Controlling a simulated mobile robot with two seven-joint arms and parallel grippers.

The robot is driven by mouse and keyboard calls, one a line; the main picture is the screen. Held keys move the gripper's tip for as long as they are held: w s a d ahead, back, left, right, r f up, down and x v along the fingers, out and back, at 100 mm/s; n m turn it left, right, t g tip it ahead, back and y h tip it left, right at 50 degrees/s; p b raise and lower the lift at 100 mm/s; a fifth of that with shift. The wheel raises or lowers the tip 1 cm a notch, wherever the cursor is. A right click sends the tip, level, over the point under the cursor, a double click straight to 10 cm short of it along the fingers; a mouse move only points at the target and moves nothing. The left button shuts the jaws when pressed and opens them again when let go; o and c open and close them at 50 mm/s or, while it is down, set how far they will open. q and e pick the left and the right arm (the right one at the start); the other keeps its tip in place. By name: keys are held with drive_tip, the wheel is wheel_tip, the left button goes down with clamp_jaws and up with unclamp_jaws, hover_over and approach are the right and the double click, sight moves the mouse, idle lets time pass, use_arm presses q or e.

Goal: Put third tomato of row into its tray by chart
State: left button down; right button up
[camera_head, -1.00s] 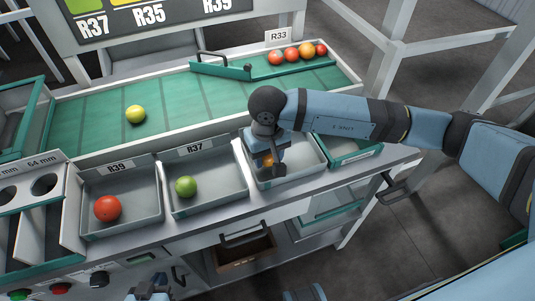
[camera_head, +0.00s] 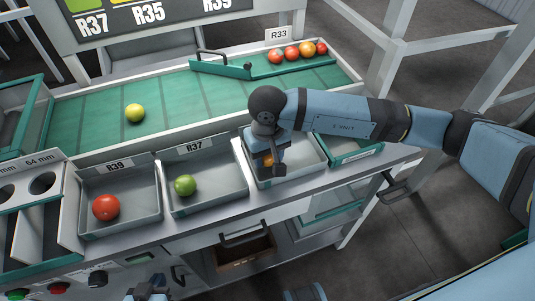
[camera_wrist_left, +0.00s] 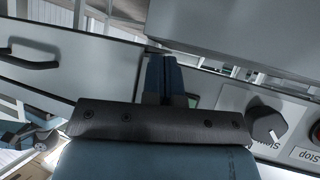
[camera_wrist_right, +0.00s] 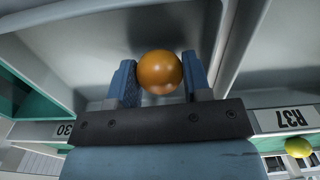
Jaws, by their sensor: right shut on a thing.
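My right gripper (camera_head: 268,162) is shut on an orange tomato (camera_wrist_right: 160,72), low inside the third grey tray (camera_head: 315,161), to the right of the R37 tray. The arm hides most of the tomato and this tray's label in the head view. Whether the tomato touches the tray floor is hard to tell. A red tomato (camera_head: 106,208) lies in the R39 tray (camera_head: 150,212) and a green one (camera_head: 185,185) in the R37 tray (camera_head: 238,190). A yellow-green tomato (camera_head: 135,113) lies on the green belt. My left gripper (camera_wrist_left: 165,78) looks shut and empty near the bench front.
The chart (camera_head: 160,12) hangs behind the belt, partly cut off. Several red and orange tomatoes (camera_head: 291,54) sit behind a green bar by the R33 sign (camera_head: 279,35). Tray walls stand close around my right gripper. A sizing rack (camera_head: 30,190) stands at left.

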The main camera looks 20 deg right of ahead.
drive_tip(key=shift+f, duration=0.2)
drive_tip(key=shift+f+b, duration=0.15)
drive_tip(key=shift+b, duration=0.2)
drive_tip(key=o, duration=0.8)
drive_tip(key=shift+c, duration=0.2)
drive_tip(key=c, duration=0.3)
drive_tip(key=shift+r+p, duration=0.75)
drive_tip(key=shift+r, duration=2.8)
